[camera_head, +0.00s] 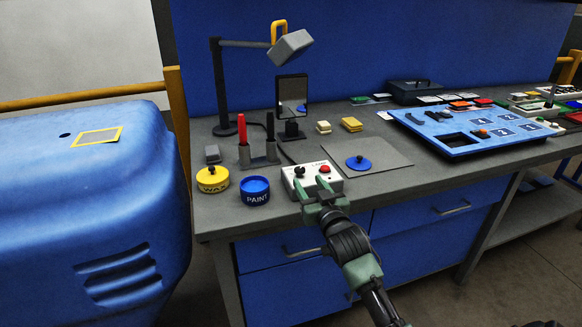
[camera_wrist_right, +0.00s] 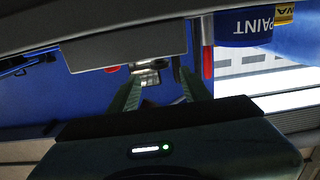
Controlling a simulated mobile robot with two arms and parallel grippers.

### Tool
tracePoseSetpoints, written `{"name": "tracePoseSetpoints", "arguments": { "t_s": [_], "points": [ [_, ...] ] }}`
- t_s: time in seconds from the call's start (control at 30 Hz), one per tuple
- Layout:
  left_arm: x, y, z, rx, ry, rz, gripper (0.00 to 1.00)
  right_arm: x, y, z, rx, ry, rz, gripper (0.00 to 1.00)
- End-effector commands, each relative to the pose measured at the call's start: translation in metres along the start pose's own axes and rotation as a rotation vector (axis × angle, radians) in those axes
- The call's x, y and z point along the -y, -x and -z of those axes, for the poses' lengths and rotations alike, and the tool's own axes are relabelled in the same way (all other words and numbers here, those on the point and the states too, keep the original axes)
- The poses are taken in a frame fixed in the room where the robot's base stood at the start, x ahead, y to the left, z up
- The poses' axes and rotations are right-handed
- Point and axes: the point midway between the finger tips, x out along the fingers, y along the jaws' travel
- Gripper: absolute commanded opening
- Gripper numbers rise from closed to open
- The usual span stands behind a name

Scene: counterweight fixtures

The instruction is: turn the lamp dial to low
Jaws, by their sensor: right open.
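The white lamp control box (camera_head: 332,186) sits at the front edge of the workbench, with a black dial (camera_head: 299,171) on its left and a red button (camera_head: 324,169) on its right. The dial's setting is too small to read. The desk lamp (camera_head: 291,46) stands behind, its grey head tilted. My right gripper (camera_head: 311,183) is open and empty, its green fingertips at the box's front, overlapping its face in the head view. I cannot tell whether they touch it. In the right wrist view the fingers (camera_wrist_right: 160,80) are apart. My left gripper is out of view.
A blue paint tin (camera_head: 255,191) and a yellow wax tin (camera_head: 212,180) stand left of the box. A grey mat (camera_head: 385,161) with a blue knobbed disc lies right. A blue tray (camera_head: 455,139) is farther right.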

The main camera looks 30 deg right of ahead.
Motion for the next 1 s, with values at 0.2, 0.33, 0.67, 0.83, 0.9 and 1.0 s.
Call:
{"name": "tracePoseSetpoints", "arguments": {
  "t_s": [0.2,0.33,0.67,0.83,0.9,1.0],
  "points": [
    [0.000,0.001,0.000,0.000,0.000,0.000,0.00,-0.001,-0.017,0.003,-0.004,-0.001,-0.001,0.48],
    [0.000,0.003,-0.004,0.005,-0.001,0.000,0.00,-0.001,-0.038,0.003,-0.004,-0.001,-0.002,0.48],
    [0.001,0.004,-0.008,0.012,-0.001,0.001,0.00,-0.001,-0.075,0.002,-0.003,0.000,-0.001,0.48],
    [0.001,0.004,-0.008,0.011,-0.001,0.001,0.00,0.000,-0.078,0.002,-0.003,0.000,0.000,0.48],
    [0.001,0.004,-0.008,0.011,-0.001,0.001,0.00,0.000,-0.078,0.002,-0.003,0.000,0.000,0.48],
    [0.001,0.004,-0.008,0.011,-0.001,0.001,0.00,0.000,-0.078,0.002,-0.003,0.000,0.000,0.45]
  ]
}}
